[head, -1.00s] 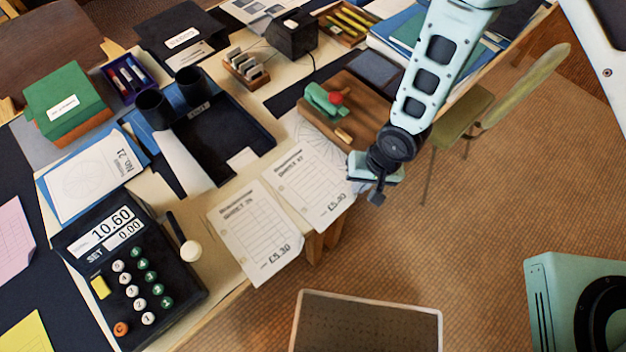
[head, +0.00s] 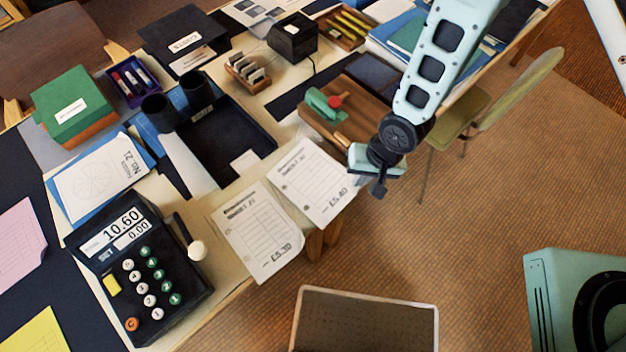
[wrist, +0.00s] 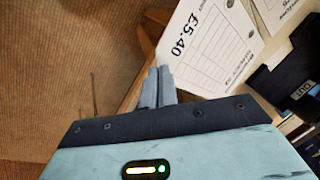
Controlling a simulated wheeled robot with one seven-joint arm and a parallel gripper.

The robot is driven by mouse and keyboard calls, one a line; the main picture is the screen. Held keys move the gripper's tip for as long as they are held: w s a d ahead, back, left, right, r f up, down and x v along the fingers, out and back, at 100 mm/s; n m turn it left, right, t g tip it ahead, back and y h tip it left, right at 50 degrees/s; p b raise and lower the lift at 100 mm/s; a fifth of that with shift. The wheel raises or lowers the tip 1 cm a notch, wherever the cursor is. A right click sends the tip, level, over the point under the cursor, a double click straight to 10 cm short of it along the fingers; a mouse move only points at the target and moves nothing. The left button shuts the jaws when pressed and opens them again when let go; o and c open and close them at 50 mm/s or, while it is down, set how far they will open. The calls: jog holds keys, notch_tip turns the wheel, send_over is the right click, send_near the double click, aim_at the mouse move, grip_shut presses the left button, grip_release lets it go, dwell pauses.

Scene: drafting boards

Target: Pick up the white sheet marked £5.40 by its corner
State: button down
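The white sheet marked £5.40 (head: 318,182) lies at the table's front edge, with its near right corner by my gripper (head: 359,179). In the wrist view the same sheet (wrist: 213,45) shows its £5.40 mark, and its corner meets the tips of my gripper (wrist: 159,72). The two fingers are side by side with no clear gap, and the corner runs in between their tips. The fingers hide the very end of the corner.
A similar sheet marked £5.30 (head: 257,232) lies to the left. A wooden board (head: 345,118) with a green tool is behind. A black tray (head: 228,145) and an adding machine (head: 140,265) stand further left. Open carpet (head: 480,220) lies right of the table.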

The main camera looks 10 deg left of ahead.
jog(key=shift+a+p+v, duration=0.15)
jog(key=shift+p+v, duration=0.3)
jog(key=shift+v, duration=0.25)
jog(key=shift+a+p+v, duration=0.15)
jog(key=shift+p+v, duration=0.3)
jog(key=shift+v, duration=0.25)
